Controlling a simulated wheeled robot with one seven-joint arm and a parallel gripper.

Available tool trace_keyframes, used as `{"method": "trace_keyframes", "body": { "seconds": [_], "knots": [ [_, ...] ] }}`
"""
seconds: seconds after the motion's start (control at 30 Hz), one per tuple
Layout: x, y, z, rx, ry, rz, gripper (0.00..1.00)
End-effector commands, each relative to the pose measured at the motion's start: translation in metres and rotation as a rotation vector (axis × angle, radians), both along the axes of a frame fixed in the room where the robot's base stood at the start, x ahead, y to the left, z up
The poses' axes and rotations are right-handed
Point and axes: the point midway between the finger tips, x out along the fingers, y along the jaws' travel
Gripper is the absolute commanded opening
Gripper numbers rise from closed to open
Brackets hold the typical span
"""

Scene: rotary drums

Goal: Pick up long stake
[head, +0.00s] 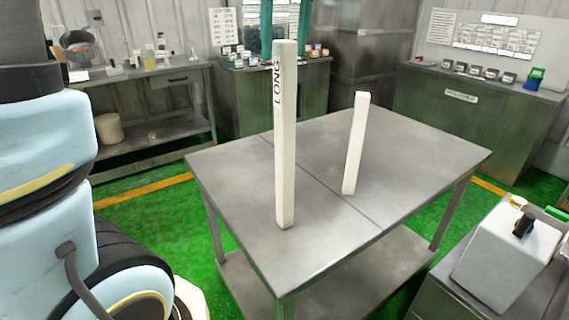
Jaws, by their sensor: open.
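The long stake (285,165) is a tall, white, square post with "LONG" printed in dark letters near its top. It stands upright on the grey metal table (420,160), toward the table's near left part. A shorter white stake (355,145) stands to its right and a little farther back, leaning slightly in the picture. The two stakes are apart. My arm's pale blue links show at the left edge, apart from the stakes. My gripper is outside the view.
The tabletop around the stakes is bare. A white box-shaped device (505,260) sits on a grey cabinet at the lower right. A workbench (150,75) stands at the back left, and a long green-grey cabinet (460,110) at the back right. Green floor surrounds the table.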

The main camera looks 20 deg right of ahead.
Motion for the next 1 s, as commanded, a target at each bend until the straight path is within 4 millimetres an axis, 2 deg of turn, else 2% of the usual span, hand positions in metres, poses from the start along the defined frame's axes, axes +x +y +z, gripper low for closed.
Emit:
{"method": "trace_keyframes", "body": {
  "seconds": [0.13,0.4,0.7,1.0],
  "knots": [
    [0.001,0.000,-0.012,0.003,0.003,0.000,0.80],
    [0.004,-0.001,-0.048,0.002,0.002,-0.001,0.80],
    [0.005,-0.002,-0.054,0.000,0.000,0.000,0.79],
    [0.004,-0.002,-0.053,0.000,0.000,0.000,0.45]
  ]
}}
